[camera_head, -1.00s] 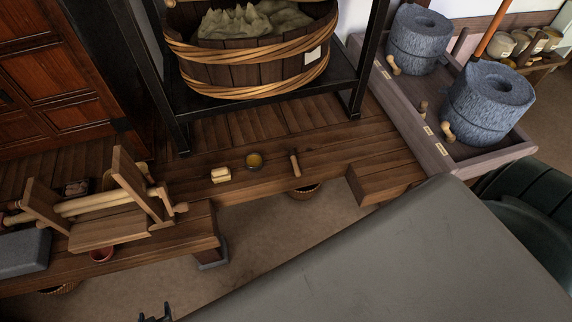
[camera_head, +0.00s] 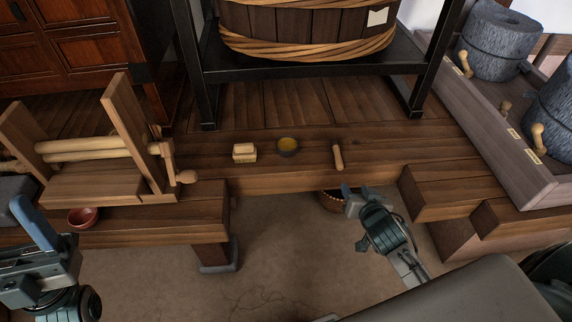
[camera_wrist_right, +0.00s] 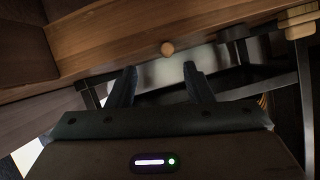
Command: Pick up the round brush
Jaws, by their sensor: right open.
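A short light-wood rod with a rounded end (camera_head: 338,157) lies on the front bench, its near end at the bench edge. It may be the handle of the round brush; I see no bristles.
A wooden roller frame (camera_head: 125,145) stands farther left, near a red bowl (camera_head: 83,217). A black rack (camera_head: 300,72) stands behind.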

